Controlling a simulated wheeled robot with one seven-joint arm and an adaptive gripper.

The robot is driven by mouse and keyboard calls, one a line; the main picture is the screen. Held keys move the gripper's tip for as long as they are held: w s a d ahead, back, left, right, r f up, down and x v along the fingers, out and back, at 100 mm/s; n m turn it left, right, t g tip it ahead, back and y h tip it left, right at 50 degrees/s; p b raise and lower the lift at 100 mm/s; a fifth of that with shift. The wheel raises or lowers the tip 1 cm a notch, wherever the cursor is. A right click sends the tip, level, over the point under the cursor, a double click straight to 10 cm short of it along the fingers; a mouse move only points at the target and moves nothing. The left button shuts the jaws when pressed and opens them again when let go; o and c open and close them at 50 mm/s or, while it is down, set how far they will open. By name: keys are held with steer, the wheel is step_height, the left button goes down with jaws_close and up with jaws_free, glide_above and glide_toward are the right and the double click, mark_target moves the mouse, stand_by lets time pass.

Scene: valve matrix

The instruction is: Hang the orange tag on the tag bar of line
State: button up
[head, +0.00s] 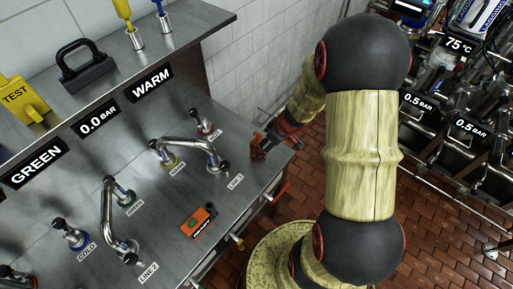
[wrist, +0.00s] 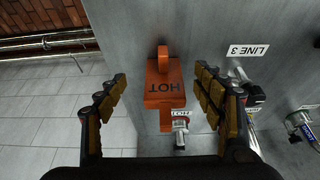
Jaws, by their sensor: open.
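In the head view my gripper (head: 263,146) is at the right end of the steel counter, with orange showing there. A "LINE 3" label (wrist: 248,50) is right of the tag in the wrist view; it also shows in the head view (head: 236,182). I cannot make out a tag bar for certain.
The steel counter (head: 165,235) carries several valves and bent pipes (head: 187,150). An orange device (head: 198,220) lies near its front edge. A shelf (head: 185,35) above holds a black weight-like block (head: 85,68) and a yellow TEST block (head: 22,103). Coloured handles (head: 278,191) stick out from the front edge.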

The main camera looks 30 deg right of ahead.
mark_target(261, 150)
steer(key=x, duration=0.4)
steer(key=b+x, duration=0.1)
steer(key=x, duration=0.2)
steer(key=shift+a+f, duration=0.1)
steer(key=shift+a, duration=0.15)
steer(key=shift+c, duration=0.6)
steer(key=c, duration=1.1)
steer(key=shift+c, duration=0.7)
